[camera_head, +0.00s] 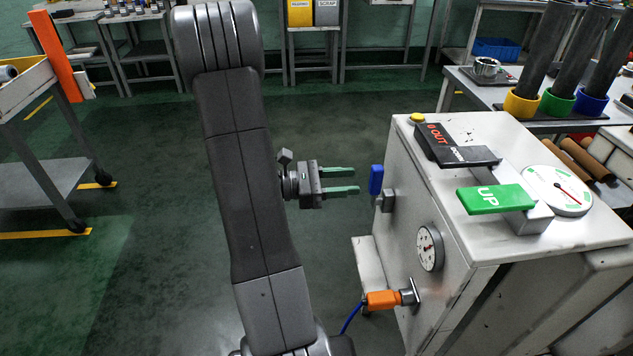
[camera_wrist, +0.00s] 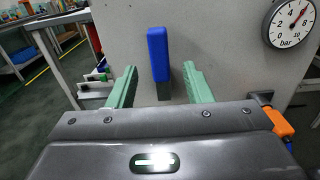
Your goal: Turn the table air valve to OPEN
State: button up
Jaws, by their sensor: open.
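The air valve has a blue handle (camera_head: 376,179) on the left side of a white machine cabinet (camera_head: 440,205). The handle stands upright on a small grey valve body (camera_head: 386,201). My gripper (camera_head: 341,180) is open and empty, its two green fingers pointing right toward the handle with a small gap left. In the wrist view the blue handle (camera_wrist: 158,55) stands upright ahead of my gripper (camera_wrist: 155,88), between the lines of the two fingers. No OPEN marking is readable.
A green UP lever (camera_head: 495,199) and a black OUT lever (camera_head: 455,146) are on top of the cabinet.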

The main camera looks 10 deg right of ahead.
jog(key=a, duration=0.6)
jog(key=shift+w+a, duration=0.15)
jog(key=shift+a, duration=0.1)
jog(key=shift+c, duration=0.3)
dwell(0.4)
